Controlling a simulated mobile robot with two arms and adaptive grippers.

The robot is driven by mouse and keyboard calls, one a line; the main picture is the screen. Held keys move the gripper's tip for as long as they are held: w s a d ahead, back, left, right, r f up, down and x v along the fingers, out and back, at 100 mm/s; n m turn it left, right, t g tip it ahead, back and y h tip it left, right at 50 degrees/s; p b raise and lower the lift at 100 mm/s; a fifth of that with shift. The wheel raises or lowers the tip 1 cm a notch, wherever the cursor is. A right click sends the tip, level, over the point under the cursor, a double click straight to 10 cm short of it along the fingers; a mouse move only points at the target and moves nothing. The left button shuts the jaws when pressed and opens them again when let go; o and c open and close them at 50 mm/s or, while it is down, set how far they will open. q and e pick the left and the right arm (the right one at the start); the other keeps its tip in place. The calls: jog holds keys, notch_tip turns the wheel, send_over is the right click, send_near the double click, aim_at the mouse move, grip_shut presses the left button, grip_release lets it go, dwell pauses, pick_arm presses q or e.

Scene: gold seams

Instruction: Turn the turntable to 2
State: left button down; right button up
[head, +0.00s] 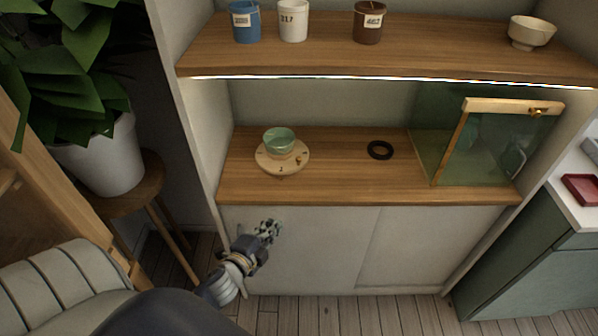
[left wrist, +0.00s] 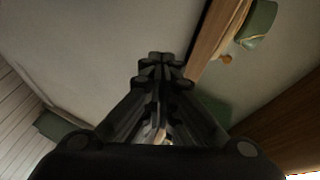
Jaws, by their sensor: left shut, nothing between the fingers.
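The turntable (head: 282,160) is a pale round disc on the left part of the wooden counter, with small marks and a small wooden knob (head: 299,160) near its right front edge. A mark that looks like a 2 is at its front. A green bowl (head: 279,140) stands on it. My left gripper (head: 270,226) is shut and empty, in front of the cabinet and below the counter edge, apart from the turntable. In the left wrist view the shut fingers (left wrist: 160,60) point along the cabinet front, with the green bowl (left wrist: 258,22) and knob (left wrist: 226,58) at the upper right.
A black ring (head: 380,150) lies on the counter right of the turntable. A green glass case (head: 490,140) with a wooden frame stands at the right. A shelf (head: 400,66) with several cups runs above. A plant (head: 100,150) on a stool is at the left.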

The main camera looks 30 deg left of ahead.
pick_arm(q)
notch_tip(320, 180, up, 10)
jog(key=w+m+t, duration=0.2)
jog(key=m+t, duration=0.1)
jog(key=w, duration=0.4)
jog(key=w+a+b, duration=0.1)
jog(key=w, duration=0.4)
jog(key=w+f+b, duration=0.1)
jog(key=w, duration=0.3)
jog(key=shift+w+a, duration=0.25)
jog(key=shift+a, duration=0.05)
pick_arm(e)
jog(key=shift+w+d+f, duration=0.1)
jog(key=shift+f, duration=0.55)
jog(key=shift+w+d+f, duration=0.1)
jog(key=shift+f, duration=0.5)
pick_arm(q)
jog(key=shift+w+d+r+n+g+y+b, duration=0.1)
jog(key=shift+w+d+n+g+y+b, duration=0.25)
jog(key=shift+n+y, duration=0.2)
pick_arm(e)
jog(key=shift+a+f, duration=0.2)
jog(key=shift+f, duration=0.1)
